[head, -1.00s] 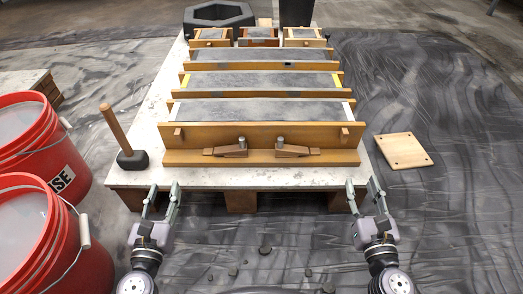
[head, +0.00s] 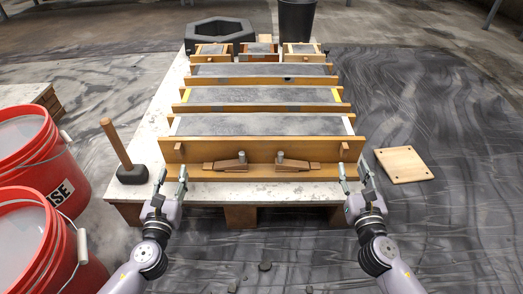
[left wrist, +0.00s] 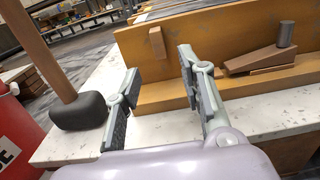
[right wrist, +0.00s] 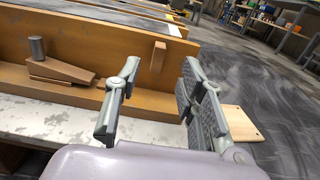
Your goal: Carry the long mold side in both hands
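The long wooden mold side (head: 262,151) stands upright along the front of the nearest mold on the white table. It has a small upright wooden cleat near each end and a wedge with a grey pin on each side of its middle. My left gripper (head: 171,180) is open just in front of its left end; in the left wrist view the fingers (left wrist: 165,95) point toward the left cleat (left wrist: 158,42). My right gripper (head: 355,178) is open in front of its right end, and the right cleat (right wrist: 158,55) shows between the fingers in the right wrist view. Both grippers look empty.
A rubber mallet (head: 131,172) stands left of my left gripper. Red buckets (head: 30,235) stand at the left. A square wooden plate (head: 403,164) lies on the floor sheeting at the right. More filled molds (head: 262,96) lie behind.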

